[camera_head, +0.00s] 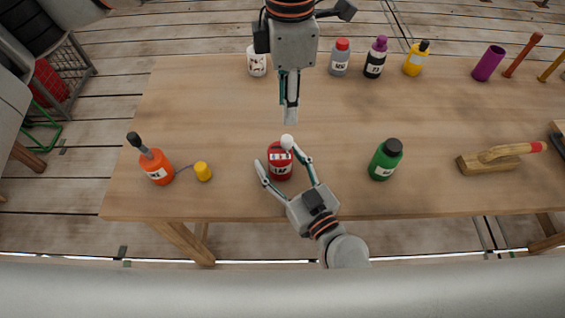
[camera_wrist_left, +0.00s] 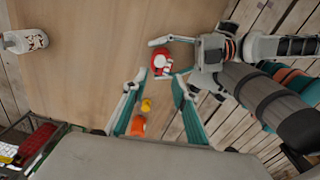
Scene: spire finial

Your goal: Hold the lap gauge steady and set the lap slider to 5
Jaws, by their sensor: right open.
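The red lap gauge (camera_head: 274,171) stands on the table with a white label that seems to read LAP. A white round knob (camera_head: 287,142) shows at its far edge; I cannot tell the slider's setting. My right gripper (camera_head: 278,156) is open, with one finger on each side of the gauge; contact is unclear. My left gripper (camera_head: 290,118) points down beyond the gauge, empty. It looks narrow in the head view, but the left wrist view shows its fingers (camera_wrist_left: 158,88) spread apart. The gauge also shows in that view (camera_wrist_left: 158,66), beyond the fingertips.
An orange bottle (camera_head: 158,170) and a yellow cap (camera_head: 203,171) stand left of the gauge, a green bottle (camera_head: 384,163) right. The table (camera_head: 200,105) is clear at mid-left.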

